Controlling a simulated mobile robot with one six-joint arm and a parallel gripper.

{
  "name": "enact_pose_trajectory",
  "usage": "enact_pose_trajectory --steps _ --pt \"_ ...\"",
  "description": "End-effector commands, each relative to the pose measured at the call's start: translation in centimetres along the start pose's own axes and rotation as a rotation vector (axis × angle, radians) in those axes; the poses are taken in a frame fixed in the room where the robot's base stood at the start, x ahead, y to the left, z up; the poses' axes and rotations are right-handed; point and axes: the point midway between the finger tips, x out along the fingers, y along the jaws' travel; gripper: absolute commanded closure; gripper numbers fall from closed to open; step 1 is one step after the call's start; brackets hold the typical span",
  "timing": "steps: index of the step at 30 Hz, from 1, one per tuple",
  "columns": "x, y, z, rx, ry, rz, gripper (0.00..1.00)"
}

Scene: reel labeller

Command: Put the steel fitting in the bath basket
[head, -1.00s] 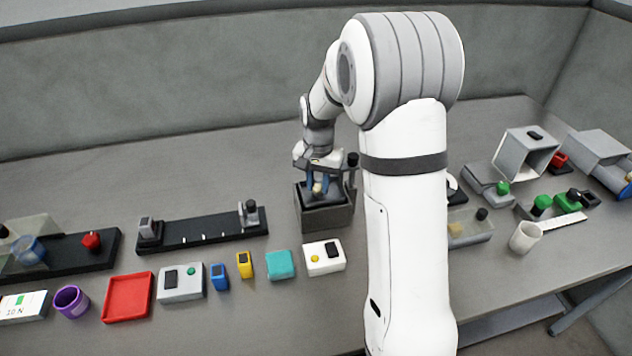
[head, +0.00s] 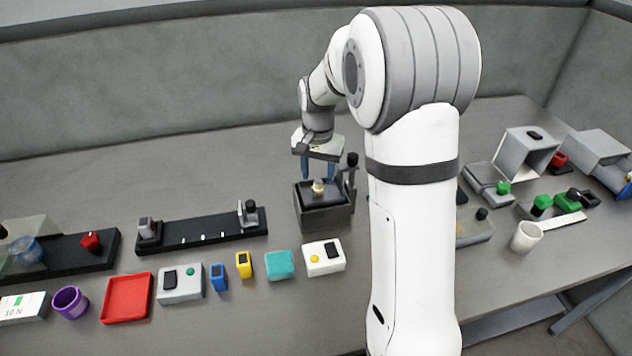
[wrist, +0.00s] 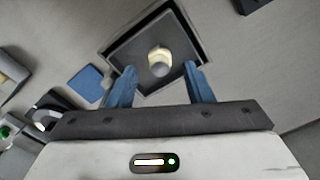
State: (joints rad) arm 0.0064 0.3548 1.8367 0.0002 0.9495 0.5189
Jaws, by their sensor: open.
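The steel fitting (head: 318,187), a small pale, yellowish piece, stands in the dark square bath basket (head: 335,198) at the middle of the bench. In the wrist view the fitting (wrist: 160,60) shows as a round, light top near the middle of the basket's dark floor (wrist: 132,50). My gripper (head: 318,172) is open and empty, above the fitting, with its blue fingers apart from it. In the wrist view the fingers stand on either side of the fitting in the picture.
A dark post with a black knob (head: 352,160) stands at the basket's right rear. A black rail fixture (head: 200,232) lies to the left. A white box (head: 324,258), a teal block (head: 280,265) and a red tray (head: 128,297) line the front. Bench behind is clear.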

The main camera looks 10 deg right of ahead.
Motion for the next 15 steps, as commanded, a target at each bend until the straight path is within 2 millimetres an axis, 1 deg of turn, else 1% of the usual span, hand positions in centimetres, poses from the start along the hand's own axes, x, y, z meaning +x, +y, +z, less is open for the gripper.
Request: enact_pose_trajectory --steps 1,3,7,12,15 --pt "-1.2 -0.1 -0.1 0.000 0.006 -0.003 0.54" --pt "-2.8 -0.1 -0.1 0.000 0.005 -0.003 0.54" --pt "-5.4 -0.1 -0.1 0.000 0.004 -0.002 0.54" --pt "-7.6 -0.1 0.0 0.000 0.001 0.000 0.54" --pt "-8.3 0.0 0.1 -0.003 0.002 -0.001 0.54"
